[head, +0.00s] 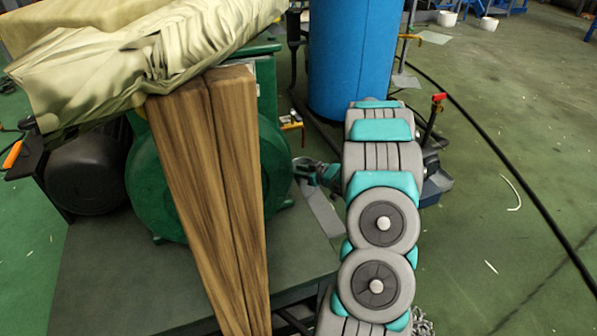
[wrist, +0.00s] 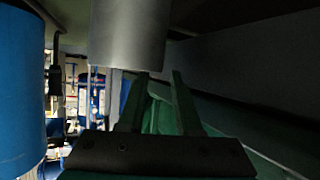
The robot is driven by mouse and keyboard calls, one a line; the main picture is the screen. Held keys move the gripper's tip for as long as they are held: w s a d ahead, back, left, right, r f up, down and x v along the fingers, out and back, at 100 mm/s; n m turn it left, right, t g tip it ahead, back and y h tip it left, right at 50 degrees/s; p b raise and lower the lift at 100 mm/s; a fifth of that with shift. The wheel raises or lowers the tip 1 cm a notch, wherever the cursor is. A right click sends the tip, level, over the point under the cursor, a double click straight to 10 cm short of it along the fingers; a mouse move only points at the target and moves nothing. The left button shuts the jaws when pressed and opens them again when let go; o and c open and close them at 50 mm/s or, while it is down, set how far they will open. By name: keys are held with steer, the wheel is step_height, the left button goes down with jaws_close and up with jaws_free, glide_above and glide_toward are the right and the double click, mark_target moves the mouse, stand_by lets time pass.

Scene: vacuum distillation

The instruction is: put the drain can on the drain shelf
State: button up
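In the wrist view a plain grey cylinder (wrist: 128,32) fills the top middle, its lower end just above my fingertips. It may be the drain can, but its top is out of frame and I cannot be sure. My gripper (wrist: 158,76) has its two dark fingers apart, with a clear gap between them and nothing visibly held. Whether a fingertip touches the cylinder I cannot tell. In the head view my arm covers the area in front of the blue drum, and my fingers cannot be made out. I cannot identify the drain shelf in either view.
A blue drum (head: 355,50) stands behind my arm. A red-handled valve (head: 437,98) rises right of it, above a blue-grey box-like part (head: 437,184). Wooden beams (head: 215,170) and a draped cloth (head: 140,60) lie left, over green machinery (head: 160,185). A black hose (head: 500,160) crosses the open floor.

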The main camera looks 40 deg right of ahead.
steer(key=p+v, duration=0.1)
steer(key=v, duration=1.1)
steer(key=shift+p, duration=0.4)
